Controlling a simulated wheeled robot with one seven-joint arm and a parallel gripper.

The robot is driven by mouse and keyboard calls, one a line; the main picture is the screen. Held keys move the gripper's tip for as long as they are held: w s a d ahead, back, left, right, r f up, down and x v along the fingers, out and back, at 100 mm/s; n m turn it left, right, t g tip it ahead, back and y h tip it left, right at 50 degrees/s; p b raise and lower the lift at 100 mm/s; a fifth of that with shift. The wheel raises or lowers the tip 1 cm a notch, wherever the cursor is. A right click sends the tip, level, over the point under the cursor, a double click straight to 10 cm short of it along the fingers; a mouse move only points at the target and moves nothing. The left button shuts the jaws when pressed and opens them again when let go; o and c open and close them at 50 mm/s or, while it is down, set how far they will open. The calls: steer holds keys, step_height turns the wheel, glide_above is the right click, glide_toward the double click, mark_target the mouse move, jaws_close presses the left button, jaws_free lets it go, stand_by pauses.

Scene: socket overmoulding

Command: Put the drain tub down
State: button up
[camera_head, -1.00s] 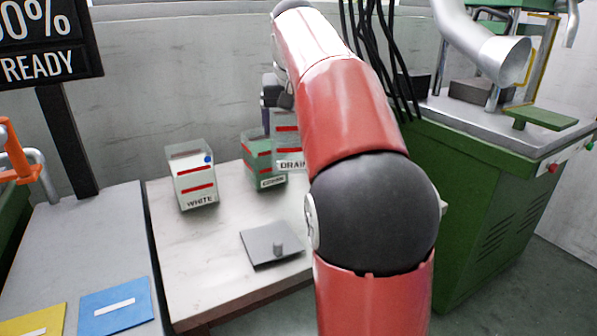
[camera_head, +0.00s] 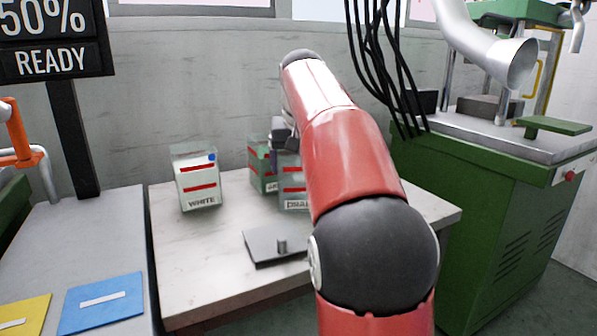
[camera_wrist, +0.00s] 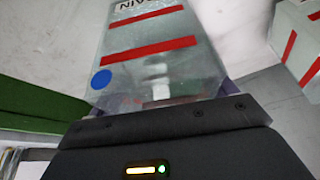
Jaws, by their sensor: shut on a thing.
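The drain tub (camera_head: 293,190) is a clear box with red stripes and a "DRAIN" label, partly hidden behind my red arm in the head view. My gripper (camera_head: 284,135) is at its top, mostly hidden by the arm. In the wrist view the drain tub (camera_wrist: 155,60) fills the middle, with two red stripes, a blue dot and granules inside. My gripper (camera_wrist: 160,110) is shut on it. The tub stands upright at the table; I cannot tell whether its base touches the top.
The white tub (camera_head: 198,180) stands to the left on the pale table (camera_head: 190,270). A green tub (camera_head: 262,165) is close behind the drain tub; a striped tub (camera_wrist: 298,40) shows in the wrist view. A grey plate with a knob (camera_head: 270,245) lies in front. A green machine (camera_head: 490,210) stands right.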

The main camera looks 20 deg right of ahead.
steer(key=shift+r, duration=0.1)
steer(key=o, duration=0.7)
steer(key=shift+c, duration=0.2)
steer(key=shift+o, duration=1.1)
